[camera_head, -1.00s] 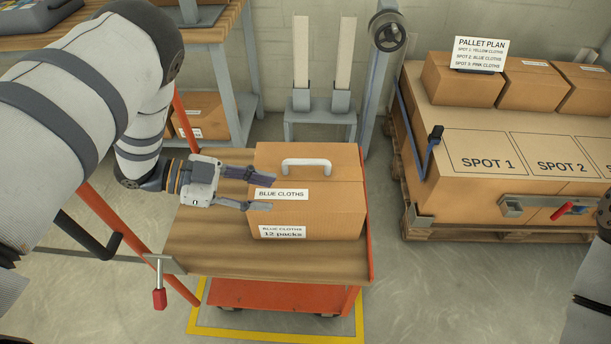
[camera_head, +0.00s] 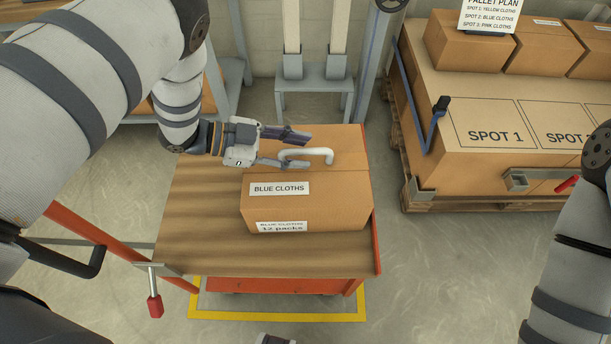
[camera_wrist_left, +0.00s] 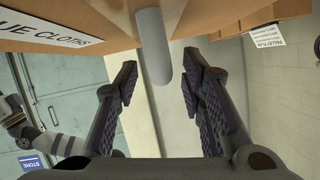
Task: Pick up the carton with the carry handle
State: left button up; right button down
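The carton (camera_head: 335,205) is brown, labelled BLUE CLOTHS, and stands upright on the wooden top of an orange cart (camera_head: 200,235). Its white carry handle (camera_head: 322,152) arches above the lid. My left gripper (camera_head: 297,149) is over the carton's top at the handle's left end, fingers pointing right. In the left wrist view the gripper (camera_wrist_left: 160,72) is open, and the grey-looking handle bar (camera_wrist_left: 152,48) shows between its two fingers, with no clear contact. The carton (camera_wrist_left: 105,18) fills the top of that view. My right gripper (camera_wrist_left: 14,112) shows small at the left wrist view's left edge; its fingers are unclear.
A pallet load (camera_head: 460,180) with marked spots and several cartons stands at the right, with a pallet plan sign (camera_head: 490,14). A red-handled clamp (camera_head: 154,300) sits at the cart's left front corner. A grey stand (camera_head: 314,83) is behind the cart.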

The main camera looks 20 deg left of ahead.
pick_arm(q)
jog(key=x, duration=0.2)
jog(key=shift+w+d+f, duration=0.15)
jog(key=shift+d, duration=0.05)
grip_shut()
